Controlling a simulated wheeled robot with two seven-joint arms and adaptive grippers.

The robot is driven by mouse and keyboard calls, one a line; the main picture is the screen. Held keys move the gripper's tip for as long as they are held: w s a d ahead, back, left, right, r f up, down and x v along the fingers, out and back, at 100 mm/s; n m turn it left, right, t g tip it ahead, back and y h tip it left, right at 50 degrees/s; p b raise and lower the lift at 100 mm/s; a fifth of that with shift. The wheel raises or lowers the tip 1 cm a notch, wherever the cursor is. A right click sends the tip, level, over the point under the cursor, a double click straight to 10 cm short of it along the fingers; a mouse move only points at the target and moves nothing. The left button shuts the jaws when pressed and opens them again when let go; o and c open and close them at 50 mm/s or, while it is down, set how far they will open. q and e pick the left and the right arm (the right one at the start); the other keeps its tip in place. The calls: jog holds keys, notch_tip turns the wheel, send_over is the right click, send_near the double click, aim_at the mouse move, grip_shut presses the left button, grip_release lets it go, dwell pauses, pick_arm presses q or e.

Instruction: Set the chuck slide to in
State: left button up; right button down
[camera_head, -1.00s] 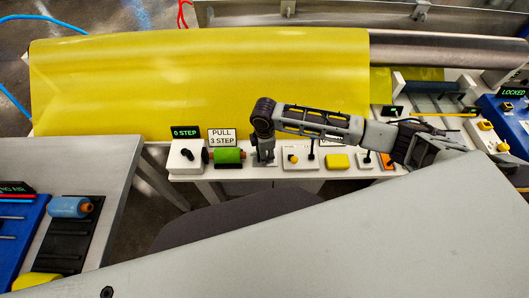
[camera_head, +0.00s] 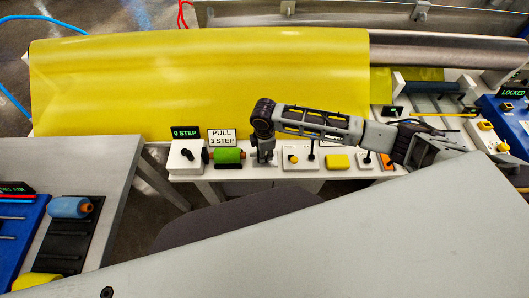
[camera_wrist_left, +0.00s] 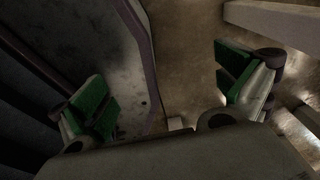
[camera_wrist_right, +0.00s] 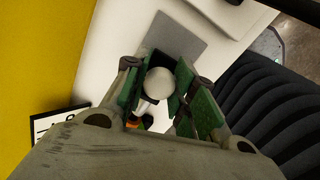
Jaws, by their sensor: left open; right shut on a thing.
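My right gripper (camera_head: 264,158) reaches down onto the light control shelf, just right of the green roller. In the right wrist view its fingers (camera_wrist_right: 160,98) are shut around a pale round knob (camera_wrist_right: 159,82). The knob stands over a dark patch on a grey plate (camera_wrist_right: 180,38). I read no label marking it as the chuck slide, and the fingers hide its sides. My left gripper (camera_wrist_left: 168,95) is open and empty above the floor in its wrist view; I do not see it in the head view.
The green roller (camera_head: 228,156) and a "0 STEP" display (camera_head: 185,132) stand left of my right gripper. A yellow button (camera_head: 337,161) and small levers stand to its right. A yellow sheet (camera_head: 200,80) spans behind the shelf. A blue roller (camera_head: 70,207) lies at far left.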

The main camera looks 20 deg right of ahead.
jog(key=shift+w+a+p, duration=0.15)
jog(key=shift+a+p, duration=0.05)
jog(key=shift+a, duration=0.4)
jog(key=shift+w+a+p, duration=0.15)
jog(key=shift+a+p, duration=0.05)
jog(key=shift+a, duration=0.35)
jog(key=shift+w+a, duration=0.2)
jog(key=shift+a, duration=0.55)
jog(key=c, duration=1.2)
grip_release()
jog(key=shift+a, duration=0.1)
jog(key=shift+o, duration=0.3)
pick_arm(q)
jog(key=shift+s+d+r, duration=0.2)
jog(key=shift+d+r, duration=0.25)
jog(key=shift+r, duration=0.1)
pick_arm(e)
jog(key=shift+r, duration=0.1)
jog(key=shift+r, duration=0.4)
pick_arm(q)
jog(key=shift+d, duration=0.15)
pick_arm(e)
notch_tip(320, 180, up, 11)
pick_arm(q)
jog(key=shift+s, duration=0.1)
